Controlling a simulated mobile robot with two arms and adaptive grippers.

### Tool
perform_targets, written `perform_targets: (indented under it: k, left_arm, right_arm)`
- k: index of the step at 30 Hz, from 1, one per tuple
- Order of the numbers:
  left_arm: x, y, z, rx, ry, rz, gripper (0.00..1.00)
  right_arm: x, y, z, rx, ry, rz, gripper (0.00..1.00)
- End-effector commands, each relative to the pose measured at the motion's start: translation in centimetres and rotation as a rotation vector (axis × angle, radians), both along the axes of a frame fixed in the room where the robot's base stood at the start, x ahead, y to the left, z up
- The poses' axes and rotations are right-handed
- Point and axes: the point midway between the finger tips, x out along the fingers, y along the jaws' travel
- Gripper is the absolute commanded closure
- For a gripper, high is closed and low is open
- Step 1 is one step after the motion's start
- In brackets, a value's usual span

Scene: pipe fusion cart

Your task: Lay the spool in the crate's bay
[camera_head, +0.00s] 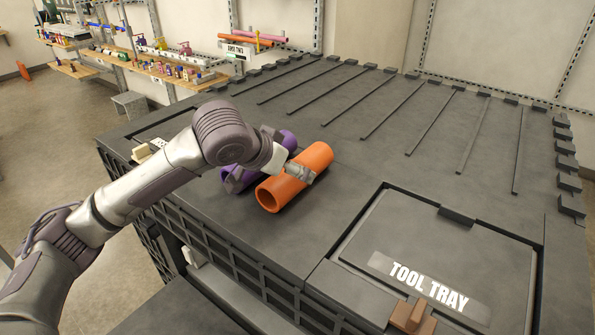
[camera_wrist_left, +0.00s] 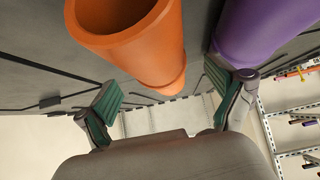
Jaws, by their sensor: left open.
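An orange pipe (camera_head: 295,177) lies on the grey cart top (camera_head: 350,160), its open hollow end toward the front left. A purple pipe (camera_head: 240,178) lies beside it on the left, partly hidden by my left arm. My left gripper (camera_head: 287,156) is open over the pipes. In the left wrist view its two fingers (camera_wrist_left: 172,95) are spread. The orange pipe (camera_wrist_left: 163,55) shows beyond and between them, and the purple pipe (camera_wrist_left: 258,30) is to the right. I cannot tell whether a finger touches the orange pipe. I make out no clear spool or crate. My right gripper is not in view.
A lid labelled TOOL TRAY (camera_head: 450,250) with a brown latch (camera_head: 411,316) fills the cart's front right. Ribs and edge blocks line the back and right. Wall shelves with bottles (camera_head: 165,68) stand at back left. The cart's middle is clear.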

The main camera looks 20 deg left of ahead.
Motion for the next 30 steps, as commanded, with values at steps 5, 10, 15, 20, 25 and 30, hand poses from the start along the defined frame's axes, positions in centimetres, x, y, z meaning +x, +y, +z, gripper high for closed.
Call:
perform_targets:
  k: [5,10,15,20,25,30]
  left_arm:
    - [1.9,-0.9,-1.6,0.000,0.003,0.000,0.06]
    - [2.6,-1.1,-2.4,0.001,0.000,-0.001,0.06]
    - [2.6,-1.1,-2.5,0.001,-0.001,-0.001,0.06]
    - [2.6,-1.1,-2.5,0.001,0.000,-0.001,0.30]
    - [2.6,-1.1,-2.5,0.001,0.000,-0.001,0.58]
    - [2.6,-1.1,-2.4,0.000,-0.002,-0.001,0.80]
  right_arm:
    - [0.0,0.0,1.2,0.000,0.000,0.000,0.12]
    - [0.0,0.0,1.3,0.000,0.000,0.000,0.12]
    - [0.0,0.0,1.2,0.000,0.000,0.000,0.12]
    - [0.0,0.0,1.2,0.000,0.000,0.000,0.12]
    - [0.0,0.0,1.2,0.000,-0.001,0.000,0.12]
    - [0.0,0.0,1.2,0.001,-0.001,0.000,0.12]
